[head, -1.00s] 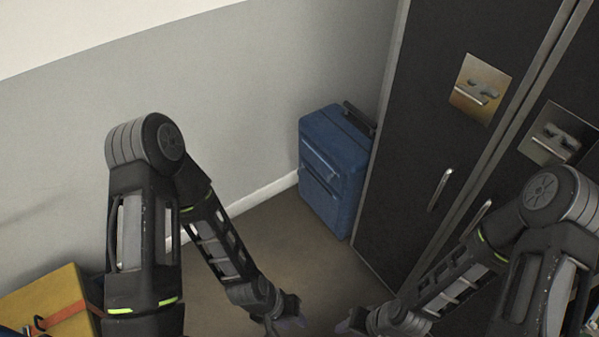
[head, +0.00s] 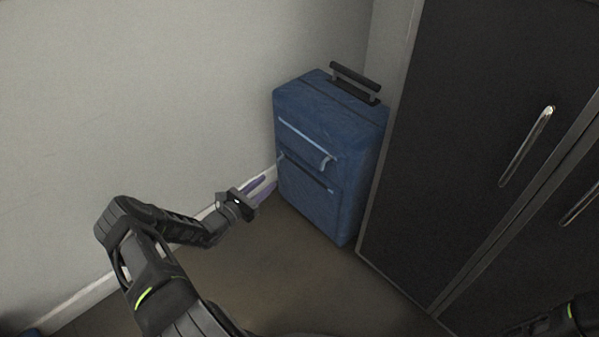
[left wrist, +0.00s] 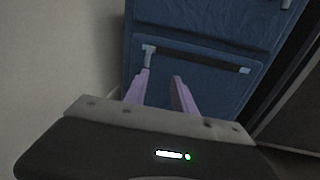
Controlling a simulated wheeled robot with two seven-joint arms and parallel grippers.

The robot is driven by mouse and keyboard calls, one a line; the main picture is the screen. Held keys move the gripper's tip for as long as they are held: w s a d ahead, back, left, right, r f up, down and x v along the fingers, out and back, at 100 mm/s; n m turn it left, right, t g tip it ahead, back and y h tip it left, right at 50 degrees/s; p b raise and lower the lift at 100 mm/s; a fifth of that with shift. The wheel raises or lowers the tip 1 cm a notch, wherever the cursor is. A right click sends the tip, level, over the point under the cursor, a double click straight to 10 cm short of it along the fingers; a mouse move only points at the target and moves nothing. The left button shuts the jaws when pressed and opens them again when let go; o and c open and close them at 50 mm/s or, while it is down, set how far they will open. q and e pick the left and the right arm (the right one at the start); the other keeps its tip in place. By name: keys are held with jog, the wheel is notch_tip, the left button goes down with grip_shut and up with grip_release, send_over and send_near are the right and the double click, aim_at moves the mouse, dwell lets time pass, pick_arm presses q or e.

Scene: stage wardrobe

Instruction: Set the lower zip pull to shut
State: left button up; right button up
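The blue suitcase (head: 322,205) stands upright against the wall, with two zips on its front. The lower zip (head: 308,174) is a dark line. Its small grey lower zip pull (left wrist: 149,54) is at the left end of that line in the left wrist view. The upper zip (head: 305,138) is a pale line with its pull (head: 326,162) at the right end. My left gripper (head: 268,186) is open, its pale purple fingers pointing at the suitcase. In the left wrist view its fingertips (left wrist: 161,76) appear just below the lower zip, the left one near the pull; contact is not clear.
A dark wardrobe (head: 455,150) with long metal handles stands right of the suitcase. A grey wall (head: 150,100) with a white skirting board is on the left. The floor (head: 300,270) in front of the suitcase is clear. Part of my right arm shows at bottom right.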

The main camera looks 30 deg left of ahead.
aim_at(277, 165)
pick_arm(q)
jog(key=shift+a+r+n+t+y, duration=0.15)
jog(key=shift+a+n+t+y, duration=0.25)
jog(key=shift+a, duration=0.7)
pick_arm(e)
jog(key=shift+w+f, duration=0.1)
jog(key=shift+f, duration=0.15)
pick_arm(q)
jog(key=shift+w, duration=0.1)
